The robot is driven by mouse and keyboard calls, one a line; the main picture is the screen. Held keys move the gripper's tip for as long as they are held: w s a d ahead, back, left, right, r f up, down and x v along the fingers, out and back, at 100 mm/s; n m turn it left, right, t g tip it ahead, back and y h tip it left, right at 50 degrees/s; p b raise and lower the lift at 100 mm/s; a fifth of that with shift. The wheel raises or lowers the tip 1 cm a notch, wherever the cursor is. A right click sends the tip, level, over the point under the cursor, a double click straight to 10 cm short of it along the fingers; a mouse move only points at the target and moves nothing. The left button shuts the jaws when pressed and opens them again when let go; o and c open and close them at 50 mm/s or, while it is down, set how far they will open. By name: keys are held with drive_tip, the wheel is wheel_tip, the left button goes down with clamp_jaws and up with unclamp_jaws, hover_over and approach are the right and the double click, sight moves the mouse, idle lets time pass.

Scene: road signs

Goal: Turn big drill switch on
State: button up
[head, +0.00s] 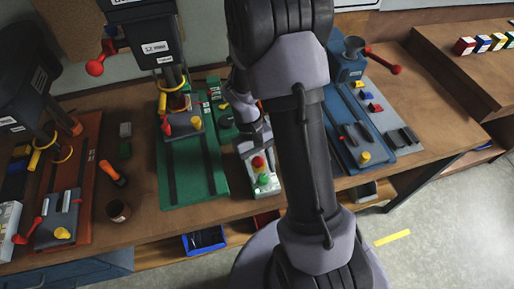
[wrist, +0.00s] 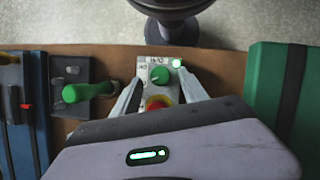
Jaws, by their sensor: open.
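A pale control box (head: 262,178) stands on the bench between the green and blue drill bases. In the wrist view it carries a round green switch (wrist: 159,75), a red button on yellow (wrist: 157,102) and a small bright light (wrist: 177,63). My gripper (wrist: 159,77) is open, with one finger on each side of the green switch. I cannot tell whether the fingers touch it. In the head view my gripper (head: 255,140) is just behind the box, partly hidden by my arm. A drill on a green base (head: 195,165) stands left of it.
A drill on a blue base (head: 368,150) stands to the right and one on a red base (head: 80,180) to the left. A blue bin (head: 204,240) sits below the bench top.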

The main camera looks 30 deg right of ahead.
drive_tip(key=p+v, duration=0.4)
drive_tip(key=v, duration=1.1)
drive_tip(key=shift+r, duration=0.25)
drive_tip(key=s+a+m+t+y+b, duration=0.2)
drive_tip(key=s+a+m+t+b, duration=0.2)
drive_tip(key=s+a+t+b, duration=0.6)
drive_tip(key=s+a+b, duration=0.3)
drive_tip(key=b, duration=0.2)
drive_tip(key=shift+r, duration=0.35)
